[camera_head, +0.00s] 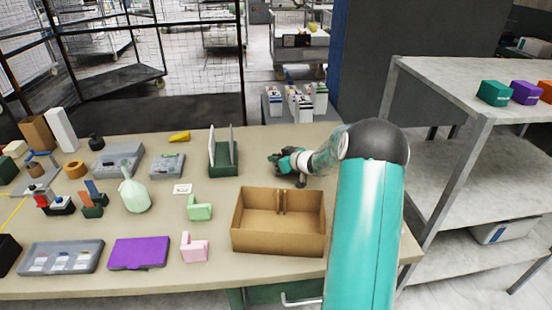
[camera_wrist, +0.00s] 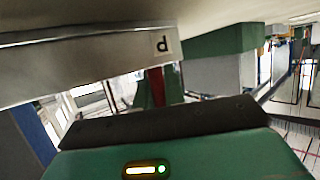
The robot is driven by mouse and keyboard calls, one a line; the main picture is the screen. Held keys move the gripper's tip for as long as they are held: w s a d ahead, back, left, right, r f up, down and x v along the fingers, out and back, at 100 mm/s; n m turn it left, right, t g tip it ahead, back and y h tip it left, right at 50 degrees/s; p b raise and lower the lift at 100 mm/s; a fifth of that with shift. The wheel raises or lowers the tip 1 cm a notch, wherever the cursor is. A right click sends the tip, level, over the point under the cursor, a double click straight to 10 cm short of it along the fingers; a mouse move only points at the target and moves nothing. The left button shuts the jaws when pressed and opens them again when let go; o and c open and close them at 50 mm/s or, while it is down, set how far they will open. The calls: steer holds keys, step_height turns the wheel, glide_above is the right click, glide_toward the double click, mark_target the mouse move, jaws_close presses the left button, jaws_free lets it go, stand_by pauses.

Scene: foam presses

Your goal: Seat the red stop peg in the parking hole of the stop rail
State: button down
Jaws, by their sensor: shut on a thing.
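In the wrist view, which appears upside down, the red stop peg (camera_wrist: 157,88) shows as a short red strip between the green fingers of my gripper (camera_wrist: 159,80), which is shut on it. The grey stop rail (camera_wrist: 85,60) crosses the upper left, with a "P" label by its end. The peg meets the rail's edge beside this label in the picture; whether it is in the parking hole is hidden. In the head view, my gripper (camera_head: 276,158) is low over the back of the table; the peg and rail cannot be made out there.
A green holder with upright grey plates (camera_head: 223,160) stands just left of my gripper. An open cardboard box (camera_head: 279,245) is in front of it. A shelf rack (camera_head: 450,160) stands at right.

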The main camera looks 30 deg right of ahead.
steer(key=c, duration=1.5)
jaws_free()
steer(key=shift+r, duration=0.1)
steer(key=v, duration=1.2)
steer(key=shift+r, duration=0.1)
